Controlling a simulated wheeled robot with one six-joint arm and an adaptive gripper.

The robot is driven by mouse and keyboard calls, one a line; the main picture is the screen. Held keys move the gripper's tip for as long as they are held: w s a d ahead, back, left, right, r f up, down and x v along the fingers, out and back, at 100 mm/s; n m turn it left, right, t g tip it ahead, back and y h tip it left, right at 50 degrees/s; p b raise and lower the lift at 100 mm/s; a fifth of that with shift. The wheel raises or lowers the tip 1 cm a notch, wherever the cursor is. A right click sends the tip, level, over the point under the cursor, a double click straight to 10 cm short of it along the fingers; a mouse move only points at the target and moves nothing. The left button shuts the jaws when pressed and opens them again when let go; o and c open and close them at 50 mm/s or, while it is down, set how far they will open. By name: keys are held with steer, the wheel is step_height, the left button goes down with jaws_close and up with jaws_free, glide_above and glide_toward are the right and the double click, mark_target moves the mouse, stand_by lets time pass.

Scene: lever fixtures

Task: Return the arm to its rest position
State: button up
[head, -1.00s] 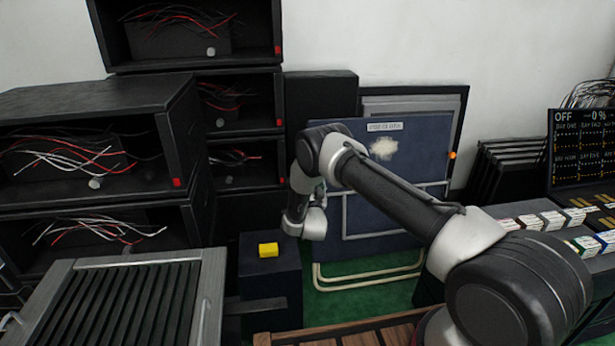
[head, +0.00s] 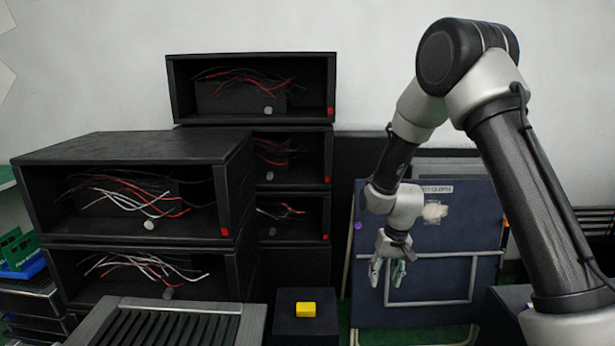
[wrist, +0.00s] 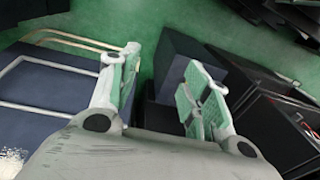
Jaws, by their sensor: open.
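My gripper (head: 387,272) hangs at the lower end of my raised arm in the head view, fingers pointing down, in front of a dark blue panel (head: 465,240). In the wrist view my gripper (wrist: 160,88) has its two green-padded fingers spread apart with nothing between them. My arm rises at the right of the head view and bends over at the top. A yellow block (head: 306,309) sits on a dark box (head: 288,328) to the left of my gripper, apart from it.
Stacked black boxes with wires (head: 160,145) and levers stand at left and centre. A slatted grey unit (head: 170,330) is at the front. Green floor (wrist: 185,20) shows below my gripper. The white wall (head: 100,70) is bare above the boxes.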

steer(key=s+d+r+t, duration=0.1)
steer(key=s+d+r, duration=0.3)
steer(key=s+r, duration=0.5)
steer(key=s+d+r+t, duration=0.1)
steer(key=s+d+r, duration=0.4)
steer(key=s+r, duration=0.5)
steer(key=s+d+r+t+h, duration=0.1)
steer(key=s+d+r, duration=0.4)
steer(key=s+r, duration=0.4)
step_height(320, 180, up, 2)
steer(key=shift+s+d+r+m+t, duration=0.2)
steer(key=shift+s+m+t, duration=0.1)
steer(key=shift+s+t, duration=0.1)
